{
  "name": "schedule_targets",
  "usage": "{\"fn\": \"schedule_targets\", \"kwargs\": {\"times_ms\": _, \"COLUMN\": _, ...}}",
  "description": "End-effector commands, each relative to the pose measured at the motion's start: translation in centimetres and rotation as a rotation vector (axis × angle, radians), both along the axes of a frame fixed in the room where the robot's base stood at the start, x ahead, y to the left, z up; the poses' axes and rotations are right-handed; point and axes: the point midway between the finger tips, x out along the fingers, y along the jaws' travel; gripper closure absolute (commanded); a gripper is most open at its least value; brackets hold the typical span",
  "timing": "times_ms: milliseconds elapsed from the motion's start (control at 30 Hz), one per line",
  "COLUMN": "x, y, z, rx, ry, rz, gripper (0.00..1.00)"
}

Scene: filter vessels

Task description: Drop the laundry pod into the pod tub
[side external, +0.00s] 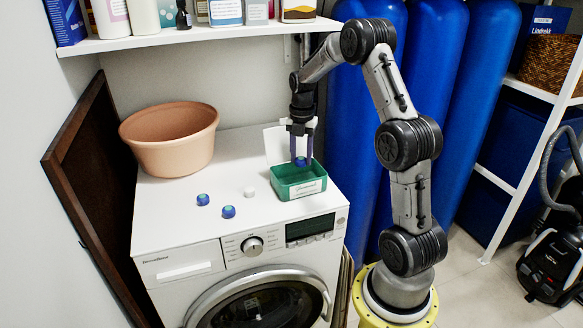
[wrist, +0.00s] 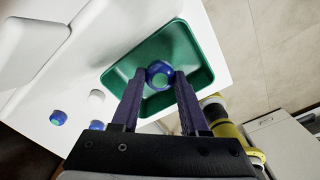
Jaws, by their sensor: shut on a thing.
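A blue and green laundry pod (wrist: 159,75) is between the fingertips of my gripper (wrist: 156,88). My gripper, seen from the side (side external: 301,158), points down and is shut on this pod (side external: 301,162). The green pod tub (side external: 284,184) stands on the washing machine's top, with a label on its front. The held pod is over the tub opening, near or just inside the rim; its exact height is hard to tell. In the wrist view the tub (wrist: 195,50) surrounds the pod on all sides.
Two blue-green pods (side external: 203,199) (side external: 228,211) and a white one (side external: 249,192) lie on the washing machine (side external: 165,215). A terracotta basin (side external: 170,150) stands at the back left. A white lid-like panel (side external: 281,140) rises behind the tub. A shelf (side external: 200,35) with bottles hangs above.

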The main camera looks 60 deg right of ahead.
Motion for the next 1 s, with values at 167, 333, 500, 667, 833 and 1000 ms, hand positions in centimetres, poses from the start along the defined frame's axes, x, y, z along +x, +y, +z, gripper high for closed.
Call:
{"fn": "schedule_targets", "kwargs": {"times_ms": 167, "x": -0.02, "y": 0.04, "z": -1.06, "rx": 0.001, "ry": 0.001, "rz": 0.000, "gripper": 1.00}}
{"fn": "schedule_targets", "kwargs": {"times_ms": 333, "x": 0.02, "y": 0.02, "z": -1.26, "rx": 0.000, "ry": 0.000, "rz": 0.000, "gripper": 1.00}}
{"fn": "schedule_targets", "kwargs": {"times_ms": 500, "x": 0.01, "y": 0.02, "z": -1.24, "rx": 0.000, "ry": 0.000, "rz": 0.000, "gripper": 0.52}}
{"fn": "schedule_targets", "kwargs": {"times_ms": 667, "x": 0.01, "y": 0.02, "z": -1.22, "rx": 0.000, "ry": 0.000, "rz": 0.000, "gripper": 0.23}}
{"fn": "schedule_targets", "kwargs": {"times_ms": 833, "x": 0.01, "y": 0.02, "z": -1.21, "rx": 0.000, "ry": 0.000, "rz": 0.000, "gripper": 0.21}}
{"fn": "schedule_targets", "kwargs": {"times_ms": 1000, "x": 0.02, "y": 0.01, "z": -1.06, "rx": -0.001, "ry": 0.000, "rz": 0.000, "gripper": 0.21}}
